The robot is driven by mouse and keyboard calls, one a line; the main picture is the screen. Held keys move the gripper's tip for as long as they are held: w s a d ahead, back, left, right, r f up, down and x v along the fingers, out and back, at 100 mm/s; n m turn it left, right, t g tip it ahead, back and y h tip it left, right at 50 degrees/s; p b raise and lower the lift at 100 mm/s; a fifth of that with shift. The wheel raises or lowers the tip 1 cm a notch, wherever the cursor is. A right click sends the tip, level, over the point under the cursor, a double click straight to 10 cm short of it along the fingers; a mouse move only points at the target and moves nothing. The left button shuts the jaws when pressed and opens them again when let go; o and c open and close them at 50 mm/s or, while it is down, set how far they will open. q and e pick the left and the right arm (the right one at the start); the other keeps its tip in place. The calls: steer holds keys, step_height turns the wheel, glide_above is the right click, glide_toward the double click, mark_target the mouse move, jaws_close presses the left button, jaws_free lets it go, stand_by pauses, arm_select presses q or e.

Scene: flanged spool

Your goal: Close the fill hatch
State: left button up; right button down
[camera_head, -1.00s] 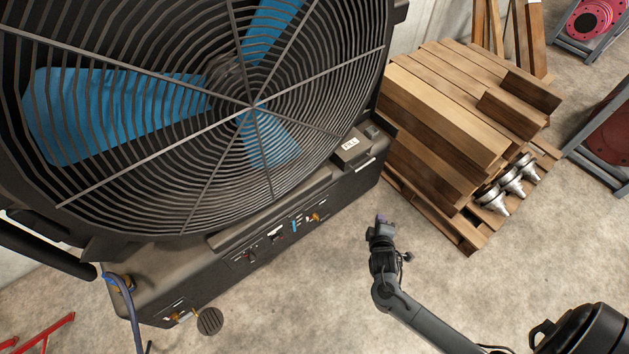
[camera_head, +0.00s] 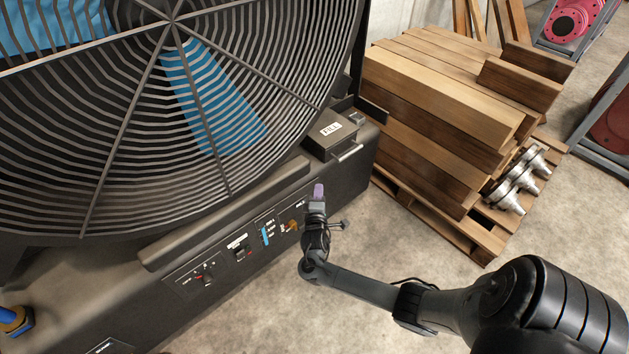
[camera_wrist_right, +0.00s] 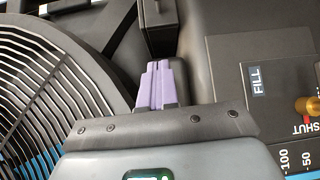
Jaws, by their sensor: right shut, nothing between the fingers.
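The dark box marked FILL (camera_head: 318,144) sits on top of the machine's base, right of the fan. A metal bar handle (camera_head: 348,152) is at its front. A dark flap (camera_head: 372,111) stands behind its right side; I cannot tell whether this is the hatch's lid. My right gripper (camera_head: 319,190) is just in front of the base, below and apart from the box. Its purple fingers (camera_wrist_right: 158,86) are shut and empty in the right wrist view, pointing toward a dark block (camera_wrist_right: 157,28). My left gripper is not in view.
The large fan grille (camera_head: 215,120) fills the left. A control panel has a brass knob (camera_head: 293,225); the wrist view shows a brass valve (camera_wrist_right: 305,106) beside FILL and SHUT labels. Stacked timbers (camera_head: 440,110) stand to the right. Concrete floor lies open in front.

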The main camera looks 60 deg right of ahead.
mark_target(314, 172)
steer(key=shift+m, duration=0.4)
steer(key=w+d+b, duration=0.2)
steer(key=d+b, duration=0.1)
steer(key=w+d+f+b, duration=0.1)
steer(key=w+d+b, duration=0.1)
steer(key=w+b, duration=0.1)
steer(key=w+d+f+b, duration=0.1)
steer(key=w+d+b, duration=0.1)
steer(key=d+b, duration=0.1)
steer(key=shift+w+d+f+b, duration=0.15)
steer(key=shift+w+d+b, duration=0.15)
steer(key=shift+b, duration=0.15)
steer(key=d, duration=0.1)
steer(key=d+b, duration=0.1)
steer(key=d, duration=0.1)
steer(key=shift+s+b, duration=0.3)
steer(key=shift+s+d, duration=0.25)
steer(key=shift+d, duration=0.25)
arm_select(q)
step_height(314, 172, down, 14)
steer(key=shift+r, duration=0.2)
arm_select(e)
steer(key=shift+r, duration=0.2)
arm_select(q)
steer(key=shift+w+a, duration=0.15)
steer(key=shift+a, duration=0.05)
arm_select(e)
steer(key=shift+w, duration=0.1)
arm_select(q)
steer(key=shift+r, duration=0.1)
